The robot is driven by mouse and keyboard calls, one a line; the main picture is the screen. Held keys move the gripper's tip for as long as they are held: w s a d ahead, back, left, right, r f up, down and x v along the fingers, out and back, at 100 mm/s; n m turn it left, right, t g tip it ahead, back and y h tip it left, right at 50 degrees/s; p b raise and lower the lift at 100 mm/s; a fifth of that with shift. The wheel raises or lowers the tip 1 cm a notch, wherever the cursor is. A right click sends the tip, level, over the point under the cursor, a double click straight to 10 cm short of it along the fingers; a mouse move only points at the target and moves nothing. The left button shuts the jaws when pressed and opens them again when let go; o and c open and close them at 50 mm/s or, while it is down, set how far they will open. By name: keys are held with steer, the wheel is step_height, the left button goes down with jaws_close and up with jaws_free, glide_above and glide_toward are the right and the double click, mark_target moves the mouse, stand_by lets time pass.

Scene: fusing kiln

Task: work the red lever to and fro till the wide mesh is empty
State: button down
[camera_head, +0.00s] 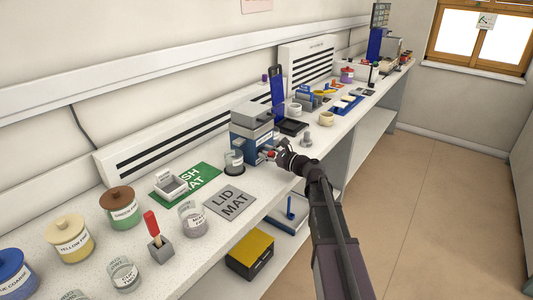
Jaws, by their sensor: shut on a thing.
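A blue and grey machine (252,132) stands on the bench near the middle of the view. My gripper (276,155) is at its front right side, shut on the red lever (271,154), of which only a small red bit shows beside the jaws. The jaws hide most of the lever. I cannot make out the wide mesh or what is in it from here. A small dark-rimmed pot (234,162) stands at the machine's front left.
A grey lid mat (230,203), a green mat (205,176) with a white tray (171,187), labelled jars (122,210) and a red-handled tool (151,224) in a block lie left. A yellow-topped box (250,250) sits on the lower shelf. The floor at right is clear.

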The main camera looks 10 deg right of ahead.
mark_target(270, 142)
steer(key=w+d, duration=0.4)
steer(key=shift+w+d, duration=0.15)
steer(key=shift+d, duration=0.1)
steer(key=c, duration=0.7)
jaws_free()
steer(key=shift+v, duration=0.9)
steer(key=v, duration=1)
steer(key=shift+d, duration=0.15)
